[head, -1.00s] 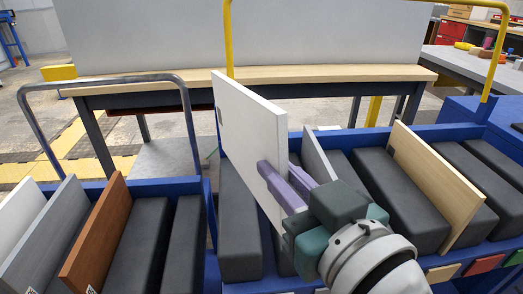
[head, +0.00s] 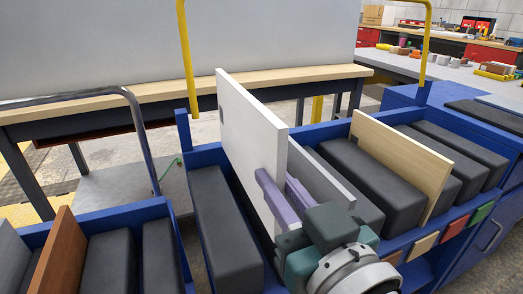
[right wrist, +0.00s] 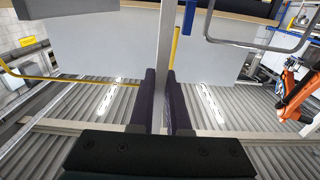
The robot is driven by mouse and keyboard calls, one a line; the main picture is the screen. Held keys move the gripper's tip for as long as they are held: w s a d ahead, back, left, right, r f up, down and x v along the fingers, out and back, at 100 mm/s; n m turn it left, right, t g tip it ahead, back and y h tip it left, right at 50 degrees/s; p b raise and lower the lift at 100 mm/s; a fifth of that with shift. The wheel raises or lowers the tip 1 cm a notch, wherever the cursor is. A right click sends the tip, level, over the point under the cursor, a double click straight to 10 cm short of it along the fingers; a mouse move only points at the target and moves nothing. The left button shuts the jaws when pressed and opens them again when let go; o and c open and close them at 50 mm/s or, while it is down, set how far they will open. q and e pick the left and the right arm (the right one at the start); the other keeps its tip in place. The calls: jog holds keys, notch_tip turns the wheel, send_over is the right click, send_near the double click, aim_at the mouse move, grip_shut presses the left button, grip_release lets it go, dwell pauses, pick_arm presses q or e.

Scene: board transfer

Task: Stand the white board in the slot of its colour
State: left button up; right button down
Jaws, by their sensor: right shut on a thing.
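The white board (head: 248,130) stands roughly upright over the blue rack (head: 205,155), between dark grey padded blocks. My right gripper (head: 278,195) is shut on its near edge with two purple fingers. The board's lower edge is hidden behind the block and gripper, so I cannot tell whether it is seated in a slot. In the right wrist view the white board (right wrist: 165,45) shows edge-on between the fingers of the gripper (right wrist: 164,100). My left gripper is not in view.
A grey board (head: 322,178) stands close to the right of the white one. A light wood board (head: 400,155) stands farther right. Tan (head: 423,245), red (head: 452,228) and green (head: 482,212) tags line the rack's front. A brown board (head: 62,250) stands in the left cart.

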jog(key=shift+f+b, duration=2.2)
jog(key=shift+f, duration=0.55)
notch_tip(320, 180, down, 7)
jog(key=b, duration=0.6)
jog(key=shift+f, duration=0.15)
jog(key=c, duration=0.8)
grip_release()
jog(key=shift+c, duration=0.2)
jog(key=shift+o, duration=0.2)
jog(key=shift+f, duration=0.1)
jog(key=shift+f, duration=0.1)
jog(key=p+v, duration=0.1)
jog(key=v, duration=0.8)
jog(key=shift+s+p, duration=0.3)
jog(key=shift+s, duration=0.1)
